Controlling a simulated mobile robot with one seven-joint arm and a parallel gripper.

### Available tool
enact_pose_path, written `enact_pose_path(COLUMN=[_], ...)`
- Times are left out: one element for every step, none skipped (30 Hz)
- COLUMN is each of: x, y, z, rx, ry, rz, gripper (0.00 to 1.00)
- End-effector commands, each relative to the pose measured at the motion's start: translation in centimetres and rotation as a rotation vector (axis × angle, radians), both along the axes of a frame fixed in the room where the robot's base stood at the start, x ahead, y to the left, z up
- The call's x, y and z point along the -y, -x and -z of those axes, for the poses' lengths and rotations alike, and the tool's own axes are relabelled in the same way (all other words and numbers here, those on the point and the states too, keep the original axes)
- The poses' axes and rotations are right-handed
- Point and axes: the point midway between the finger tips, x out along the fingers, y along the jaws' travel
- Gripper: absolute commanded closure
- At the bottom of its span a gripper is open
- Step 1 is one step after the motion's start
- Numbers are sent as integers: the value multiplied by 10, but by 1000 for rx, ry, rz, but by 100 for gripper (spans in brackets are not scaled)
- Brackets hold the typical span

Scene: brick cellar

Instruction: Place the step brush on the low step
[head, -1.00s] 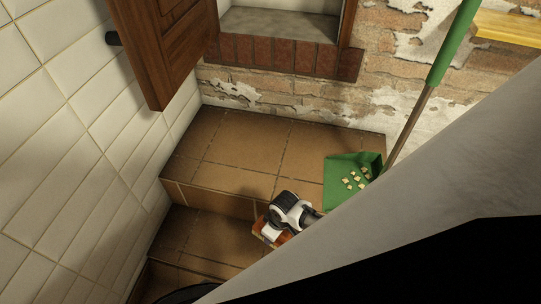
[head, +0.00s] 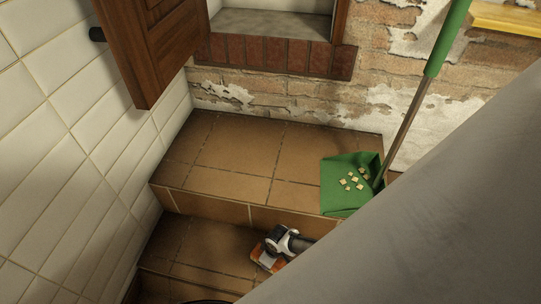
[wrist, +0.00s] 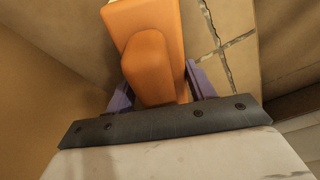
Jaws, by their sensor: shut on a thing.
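The step brush (wrist: 145,25) shows in the wrist view as an orange body with a raised, rounded block. My gripper (wrist: 163,88) is shut on this block, with a purple finger on each side. In the head view a small orange part of the brush (head: 265,261) shows under my white and black gripper (head: 270,251). The brush is over the low step (head: 205,246), close to the riser of the higher step. I cannot tell whether it touches the tiles. The bristles are hidden.
The higher tiled step (head: 225,150) holds a green dustpan (head: 338,195) with several pale crumbs and a long handle. A white tiled wall (head: 50,150) bounds the left. An open wooden shutter (head: 150,50) hangs above. The low step's left part is clear.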

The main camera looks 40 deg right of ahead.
Motion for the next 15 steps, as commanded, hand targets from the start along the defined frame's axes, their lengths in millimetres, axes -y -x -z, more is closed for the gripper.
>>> enact_pose_path(x=[0,0,0,0,0,0,0,0,0,0,0,0,0,0,0], y=[-1,-1,-1,-1,-1,-1,-1,-1,-1,-1,-1,0,0,0,0], z=[4,4,3,3,3,3,3,3,4,5,6,5,5,5,5], rx=[1,1,2,2,2,2,2,2,2,2,2,1,1,1,1], ry=[0,0,0,-1,-1,-1,-1,-1,-1,-1,-1,0,0,0,0], rz=[-1,-1,-1,0,0,0,0,0,0,0,1,0,0,0,0], gripper=[64,64,64,64,64,64,64,64,64,64,64,40,36,33,27])
